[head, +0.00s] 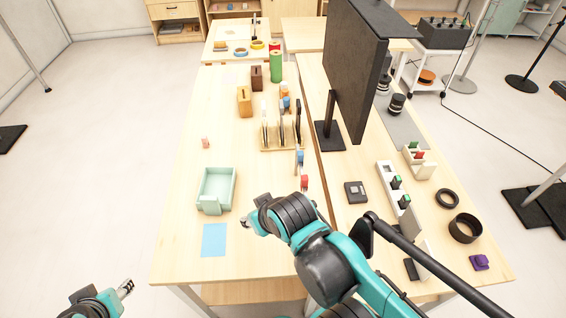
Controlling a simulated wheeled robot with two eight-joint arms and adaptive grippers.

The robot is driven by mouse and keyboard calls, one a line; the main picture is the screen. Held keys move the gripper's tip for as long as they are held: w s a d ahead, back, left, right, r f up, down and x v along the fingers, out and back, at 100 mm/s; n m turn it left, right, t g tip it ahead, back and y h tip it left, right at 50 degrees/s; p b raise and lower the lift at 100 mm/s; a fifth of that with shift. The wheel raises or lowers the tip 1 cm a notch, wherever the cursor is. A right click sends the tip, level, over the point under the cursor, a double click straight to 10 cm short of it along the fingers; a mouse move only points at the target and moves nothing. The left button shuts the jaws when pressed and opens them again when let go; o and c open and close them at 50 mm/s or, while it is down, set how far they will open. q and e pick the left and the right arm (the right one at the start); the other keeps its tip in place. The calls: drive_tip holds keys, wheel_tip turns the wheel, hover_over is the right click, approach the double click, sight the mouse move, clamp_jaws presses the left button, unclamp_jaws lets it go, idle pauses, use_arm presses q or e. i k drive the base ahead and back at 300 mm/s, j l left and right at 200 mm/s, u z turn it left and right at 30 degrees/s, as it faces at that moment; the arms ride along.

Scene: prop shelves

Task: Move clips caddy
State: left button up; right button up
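A mint-green open caddy (232,190) stands on the left part of the near table, with a small block-like part at its front. It looks empty, and I see no clips in it. A flat blue square (214,240) lies on the table just in front of it. My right gripper (244,223) is above the table, to the right of the blue square and apart from the caddy. Its fingers are too small to tell open from shut. My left gripper (126,287) is low at the left, outside the table edge and far from the caddy. Its fingers are also unclear.
A wooden rack (282,138) with upright dark pieces stands behind. A black panel on a stand (350,70) rises at the table's centre. A white holder (418,160) with red and green pieces is at right. A small pink item (205,142) stands behind the caddy.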

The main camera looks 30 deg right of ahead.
sight(215, 197)
drive_tip(key=i+j+z, duration=0.1)
drive_tip(key=j, duration=0.25)
drive_tip(key=i+j+z, duration=0.15)
drive_tip(key=j, duration=0.15)
drive_tip(key=i+j+z, duration=0.1)
drive_tip(key=j, duration=0.3)
drive_tip(key=i+j+z, duration=0.15)
drive_tip(key=j, duration=0.2)
